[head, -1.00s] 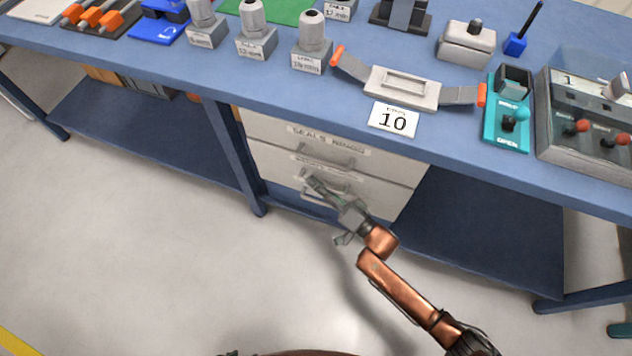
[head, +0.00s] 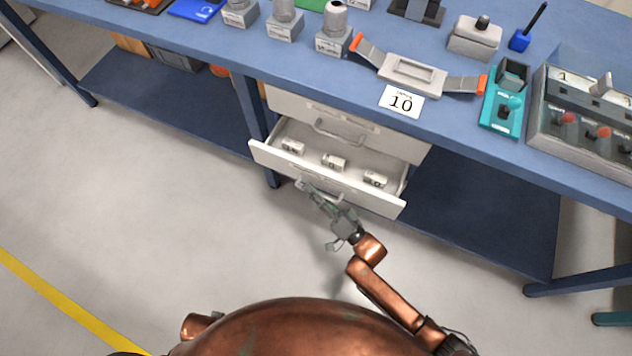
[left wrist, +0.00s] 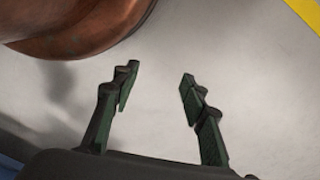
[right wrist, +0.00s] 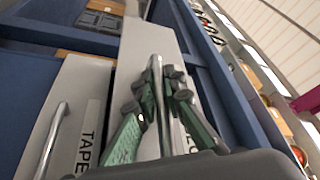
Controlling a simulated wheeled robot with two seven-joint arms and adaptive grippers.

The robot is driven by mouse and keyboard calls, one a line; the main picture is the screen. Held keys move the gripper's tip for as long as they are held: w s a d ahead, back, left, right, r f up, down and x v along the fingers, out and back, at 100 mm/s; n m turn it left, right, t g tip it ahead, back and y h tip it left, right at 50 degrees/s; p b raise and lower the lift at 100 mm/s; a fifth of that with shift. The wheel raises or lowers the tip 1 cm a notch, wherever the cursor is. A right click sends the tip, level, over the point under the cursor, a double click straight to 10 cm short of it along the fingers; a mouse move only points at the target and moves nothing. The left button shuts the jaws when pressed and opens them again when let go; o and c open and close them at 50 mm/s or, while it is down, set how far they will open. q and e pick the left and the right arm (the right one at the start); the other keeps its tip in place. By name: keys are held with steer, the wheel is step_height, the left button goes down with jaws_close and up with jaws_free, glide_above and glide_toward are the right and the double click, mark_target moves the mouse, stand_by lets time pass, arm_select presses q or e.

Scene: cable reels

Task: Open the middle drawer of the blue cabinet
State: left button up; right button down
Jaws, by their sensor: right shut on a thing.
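Under the blue bench is a drawer unit with pale grey-white fronts (head: 385,139). One drawer (head: 391,206) stands well out, below a closed drawer with a bar handle (head: 340,134). Small white labelled boxes (head: 333,162) lie inside the open drawer. My right gripper (head: 304,184) is at this drawer's front; in the right wrist view its fingers (right wrist: 157,84) are shut around a metal bar handle (right wrist: 161,125). A front labelled "TAPE" (right wrist: 88,135) lies beside it there. My left gripper (left wrist: 156,88) is open and empty above the floor.
The blue bench top (head: 330,98) overhangs the drawers and holds a number 10 card (head: 401,101), a grey strapped block (head: 413,75) and a teal switch (head: 503,107). A bench leg (head: 258,125) stands left of the drawers. The floor in front is clear.

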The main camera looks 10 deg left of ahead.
arm_select(q)
steer(key=s+a+f+p, duration=0.1)
steer(key=f, duration=0.4)
steer(key=s+a+f+p, duration=0.1)
steer(key=s+f+p, duration=0.1)
steer(key=f, duration=0.4)
steer(key=shift+s+a+f, duration=0.15)
steer(key=shift+s+a, duration=0.1)
steer(key=shift+a, duration=0.05)
arm_select(e)
steer(key=s+a, duration=0.3)
steer(key=s, duration=0.6)
steer(key=shift+s+f, duration=0.15)
steer(key=shift+s, duration=0.25)
steer(key=c, duration=2.3)
jaws_free()
steer(key=v, duration=1.2)
